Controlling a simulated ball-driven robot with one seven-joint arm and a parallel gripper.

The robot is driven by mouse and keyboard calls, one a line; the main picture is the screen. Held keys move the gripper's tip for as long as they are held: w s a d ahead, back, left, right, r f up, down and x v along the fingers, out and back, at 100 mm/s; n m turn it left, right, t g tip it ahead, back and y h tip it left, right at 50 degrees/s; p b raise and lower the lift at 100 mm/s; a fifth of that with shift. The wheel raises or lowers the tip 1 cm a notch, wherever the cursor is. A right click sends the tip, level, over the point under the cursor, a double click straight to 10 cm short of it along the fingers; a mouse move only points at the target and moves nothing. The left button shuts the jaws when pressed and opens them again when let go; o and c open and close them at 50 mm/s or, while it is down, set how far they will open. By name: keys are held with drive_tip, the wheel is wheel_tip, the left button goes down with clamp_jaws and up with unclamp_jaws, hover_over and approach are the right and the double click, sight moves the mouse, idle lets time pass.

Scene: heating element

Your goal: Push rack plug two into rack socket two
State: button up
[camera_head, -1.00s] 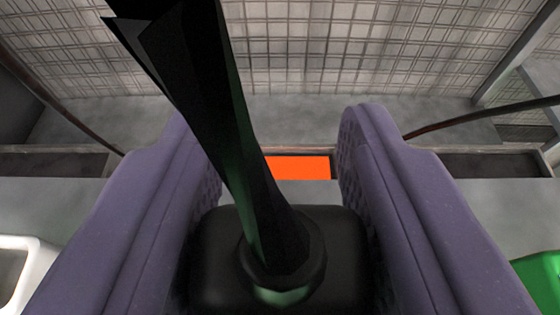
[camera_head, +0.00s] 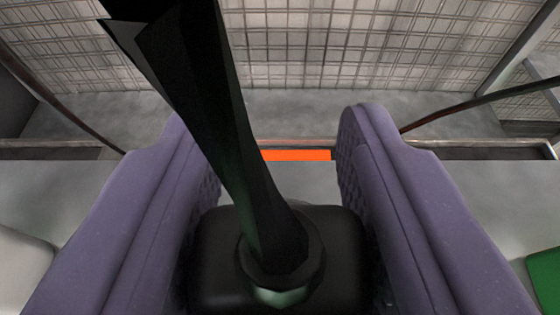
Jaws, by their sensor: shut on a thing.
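My gripper (camera_head: 280,205) has two purple padded fingers, one on each side of a black plug (camera_head: 340,235). It is shut on the plug's black body. A thick black cable (camera_head: 225,130) rises from the plug and runs up and left across the picture. The plug's front end is hidden. An orange patch (camera_head: 296,155) shows just beyond the plug, between the fingertips; I cannot tell whether it is the socket.
A white object (camera_head: 22,268) is at the left edge and a green one (camera_head: 546,278) at the right edge. Grey surface (camera_head: 100,190) lies around the fingers. Thin dark cables (camera_head: 60,105) run at both sides. A tiled wall (camera_head: 380,45) stands behind.

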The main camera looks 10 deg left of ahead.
drive_tip(key=shift+f+b, duration=0.45)
drive_tip(key=shift+f, duration=0.15)
drive_tip(key=o, duration=1.1)
drive_tip(key=shift+o, duration=0.2)
drive_tip(key=shift+s, duration=0.1)
drive_tip(key=p+v, duration=0.1)
drive_tip(key=v, duration=0.6)
drive_tip(key=shift+s+d+r, duration=0.1)
drive_tip(key=shift+s, duration=0.2)
drive_tip(key=shift+w, duration=0.15)
